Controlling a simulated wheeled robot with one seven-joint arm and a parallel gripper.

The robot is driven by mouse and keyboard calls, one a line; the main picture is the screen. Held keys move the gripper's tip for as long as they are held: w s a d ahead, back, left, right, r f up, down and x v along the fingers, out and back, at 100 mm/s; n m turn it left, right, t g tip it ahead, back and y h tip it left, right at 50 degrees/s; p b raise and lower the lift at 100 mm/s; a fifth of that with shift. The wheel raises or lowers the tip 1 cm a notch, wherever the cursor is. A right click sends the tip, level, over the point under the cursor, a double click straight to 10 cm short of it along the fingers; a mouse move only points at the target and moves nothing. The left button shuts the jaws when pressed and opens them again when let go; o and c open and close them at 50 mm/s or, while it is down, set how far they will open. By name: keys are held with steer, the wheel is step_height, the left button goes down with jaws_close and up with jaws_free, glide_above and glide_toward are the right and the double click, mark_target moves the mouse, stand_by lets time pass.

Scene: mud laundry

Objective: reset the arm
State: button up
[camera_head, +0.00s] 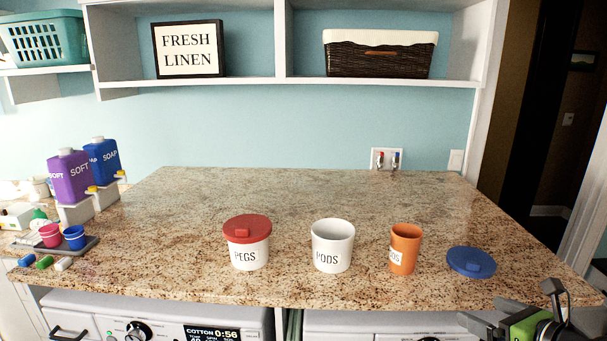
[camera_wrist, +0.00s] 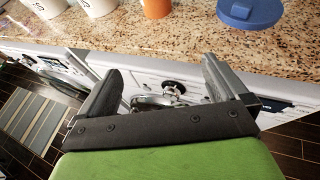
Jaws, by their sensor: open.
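My gripper (camera_head: 515,318) is at the lower right in the head view, in front of the counter's front edge. In the wrist view my gripper (camera_wrist: 158,85) has its two dark fingers wide apart with nothing between them. Beyond the fingers are the machine fronts and the floor. The nearest item on the counter is a blue lid (camera_head: 471,262), lying flat near the right end. It also shows in the wrist view (camera_wrist: 250,12), beyond the right finger and apart from it.
The granite counter (camera_head: 300,195) holds a white PEGS canister (camera_head: 249,256) with a red lid (camera_head: 247,228), an open white PODS canister (camera_head: 332,249) and an orange cup (camera_head: 405,251). Soap bottles (camera_head: 70,177) and a small tray (camera_head: 75,247) stand left. The counter's back is clear. Machines (camera_head: 160,318) stand below.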

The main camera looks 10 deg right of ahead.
steer(key=w+a+r+n+g, duration=0.15)
steer(key=a+n+g, duration=0.45)
steer(key=a+n, duration=1.3)
steer(key=s+a+n+g+h, duration=0.1)
steer(key=s+a+n+g, duration=0.1)
steer(key=s+a+n, duration=1)
steer(key=s+n, duration=0.3)
steer(key=s, duration=0.1)
steer(key=shift+a+n, duration=0.2)
steer(key=shift+n, duration=0.2)
steer(key=shift+s+d, duration=0.1)
